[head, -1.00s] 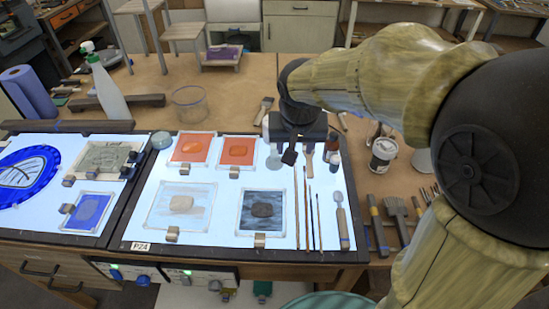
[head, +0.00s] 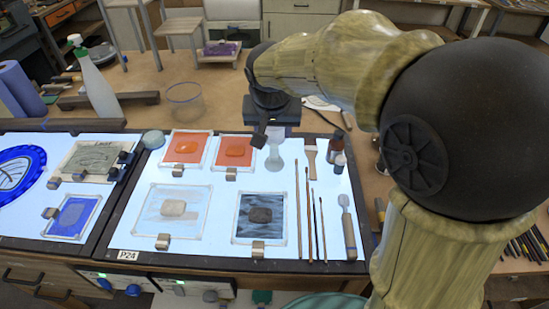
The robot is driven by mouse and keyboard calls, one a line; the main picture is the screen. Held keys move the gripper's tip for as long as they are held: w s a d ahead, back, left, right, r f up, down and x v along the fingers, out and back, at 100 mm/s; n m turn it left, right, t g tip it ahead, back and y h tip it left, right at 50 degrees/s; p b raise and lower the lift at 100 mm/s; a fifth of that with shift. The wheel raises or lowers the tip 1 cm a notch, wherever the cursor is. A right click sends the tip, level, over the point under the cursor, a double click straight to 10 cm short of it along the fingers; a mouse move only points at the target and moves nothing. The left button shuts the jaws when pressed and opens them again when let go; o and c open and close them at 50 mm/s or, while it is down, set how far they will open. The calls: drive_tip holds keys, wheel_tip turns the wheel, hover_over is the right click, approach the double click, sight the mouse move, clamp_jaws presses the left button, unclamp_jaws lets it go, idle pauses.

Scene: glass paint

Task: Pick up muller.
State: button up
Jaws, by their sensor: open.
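The muller appears to be the clear glass piece (head: 274,160) with a narrow neck and wider ends. It stands on the lit panel, right of the orange glass squares, and its upper part is close to my gripper in the picture. My gripper (head: 268,135) is open over the back edge of the panel, at the muller's top. One dark finger shows just left of the glass; the other is hard to make out. I cannot tell whether the fingers touch the glass or how far above it they are.
Orange glass squares (head: 187,148) lie on the left. Thin brushes (head: 297,210) lie in front. A clear jar (head: 185,102) and a spray bottle (head: 97,85) stand behind.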

sight(274, 147)
drive_tip(key=x, duration=0.8)
drive_tip(key=shift+w+f, duration=0.15)
drive_tip(key=shift+f, duration=0.2)
drive_tip(key=x, duration=0.2)
drive_tip(key=p+x, duration=0.1)
drive_tip(key=x, duration=0.2)
drive_tip(key=shift+w, duration=0.4)
drive_tip(key=shift+r, duration=0.1)
drive_tip(key=shift+c, duration=0.5)
clamp_jaws()
